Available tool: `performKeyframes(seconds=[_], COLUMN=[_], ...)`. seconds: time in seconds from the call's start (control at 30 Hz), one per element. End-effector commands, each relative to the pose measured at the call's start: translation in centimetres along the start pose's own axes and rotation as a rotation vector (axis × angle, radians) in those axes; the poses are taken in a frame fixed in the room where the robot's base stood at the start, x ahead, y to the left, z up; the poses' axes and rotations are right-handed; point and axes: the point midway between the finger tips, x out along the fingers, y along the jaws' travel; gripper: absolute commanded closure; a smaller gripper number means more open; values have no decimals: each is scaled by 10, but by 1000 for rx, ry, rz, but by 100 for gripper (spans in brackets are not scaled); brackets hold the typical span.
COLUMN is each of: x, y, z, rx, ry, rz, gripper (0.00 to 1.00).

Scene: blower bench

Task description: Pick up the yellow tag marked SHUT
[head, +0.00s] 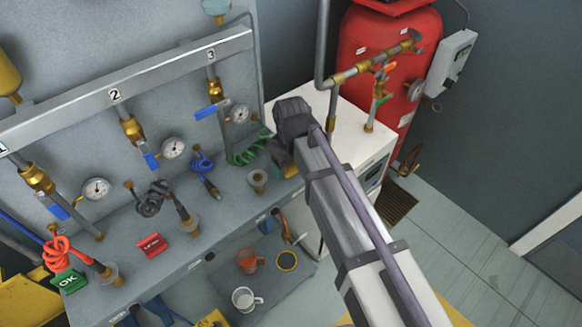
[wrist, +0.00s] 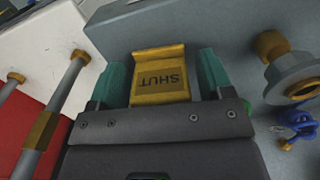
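The yellow tag (wrist: 160,79) reads SHUT, upside down in the wrist view. It stands on the grey bench between the two teal fingers of my gripper (wrist: 161,78). A narrow gap shows between the tag and the right finger. The left finger is very close to the tag's left edge, and I cannot tell if it touches. The fingers look open around the tag.
A green OK tag (head: 68,281) and a red tag (head: 152,245) stand farther left on the bench. A pipe flange (wrist: 292,76) and a blue coiled hose (wrist: 297,124) are right of my gripper. Pipes (wrist: 52,105) run on its left.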

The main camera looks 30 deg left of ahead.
Motion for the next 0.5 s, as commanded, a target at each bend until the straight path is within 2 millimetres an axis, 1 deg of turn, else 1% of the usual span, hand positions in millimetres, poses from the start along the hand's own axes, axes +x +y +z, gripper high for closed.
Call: performKeyframes(seconds=[0.03, 0.07, 0.43, 0.5], x=[0, 0, 0, 0], y=[0, 0, 0, 0], z=[0, 0, 0, 0], rx=[0, 0, 0, 0], ry=[0, 0, 0, 0], rz=[0, 0, 0, 0], gripper=[31, 34, 70, 70])
